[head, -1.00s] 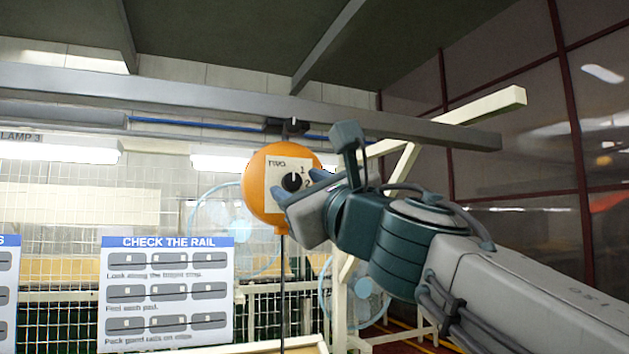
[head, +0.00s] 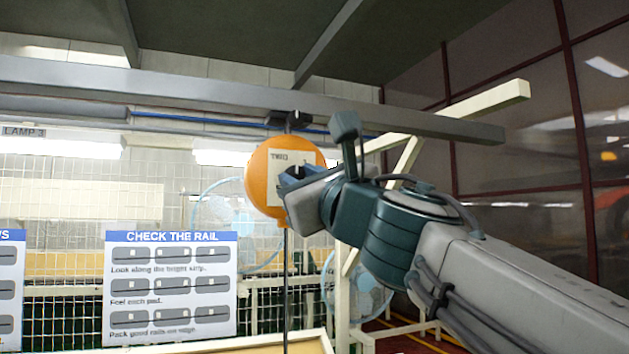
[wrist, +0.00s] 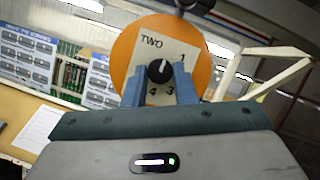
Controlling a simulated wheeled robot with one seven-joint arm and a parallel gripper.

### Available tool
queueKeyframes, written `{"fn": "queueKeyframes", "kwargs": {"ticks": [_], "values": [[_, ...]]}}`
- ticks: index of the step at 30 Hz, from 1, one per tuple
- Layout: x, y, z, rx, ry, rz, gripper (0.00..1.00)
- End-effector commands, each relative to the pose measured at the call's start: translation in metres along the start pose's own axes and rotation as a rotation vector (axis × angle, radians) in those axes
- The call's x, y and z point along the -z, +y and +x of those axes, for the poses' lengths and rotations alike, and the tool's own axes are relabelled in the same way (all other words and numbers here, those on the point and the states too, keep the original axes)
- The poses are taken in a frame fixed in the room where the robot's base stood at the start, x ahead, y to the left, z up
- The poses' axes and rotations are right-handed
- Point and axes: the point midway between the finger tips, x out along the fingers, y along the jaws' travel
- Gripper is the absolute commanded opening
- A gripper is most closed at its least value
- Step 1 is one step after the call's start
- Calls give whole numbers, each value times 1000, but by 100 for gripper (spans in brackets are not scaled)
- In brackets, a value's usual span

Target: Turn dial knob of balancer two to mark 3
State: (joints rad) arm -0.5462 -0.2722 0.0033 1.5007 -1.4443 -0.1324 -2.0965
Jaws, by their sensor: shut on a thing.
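Balancer two is an orange round housing (head: 258,188) hanging under the grey rail; it also shows in the wrist view (wrist: 127,55). Its pale plate (wrist: 182,46) reads TWO, with marks 1, 3 and 4 legible; mark 2 is not visible, seemingly behind the right finger. The black dial knob (wrist: 159,72) has a white pointer line that points up, slightly right, left of mark 1 and away from mark 3. My gripper (wrist: 160,82) is shut on the knob, one blue finger on each side. In the head view my gripper (head: 290,181) covers much of the plate.
The grey overhead rail (head: 200,92) runs just above the balancer. A dark cable (head: 286,290) hangs below it. A CHECK THE RAIL board (head: 170,285) and mesh fence stand behind at left. A cream frame (head: 344,300) stands behind my arm.

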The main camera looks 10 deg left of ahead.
Motion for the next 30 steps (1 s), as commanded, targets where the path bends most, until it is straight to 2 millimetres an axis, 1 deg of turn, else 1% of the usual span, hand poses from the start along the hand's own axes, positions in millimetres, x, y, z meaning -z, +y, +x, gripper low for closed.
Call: {"fn": "queueKeyframes", "kwargs": {"ticks": [3,17,30], "values": [[2,1,-1,24,2,54,2],[1,5,0,136,10,347,2],[-2,6,1,287,20,715,2]]}}
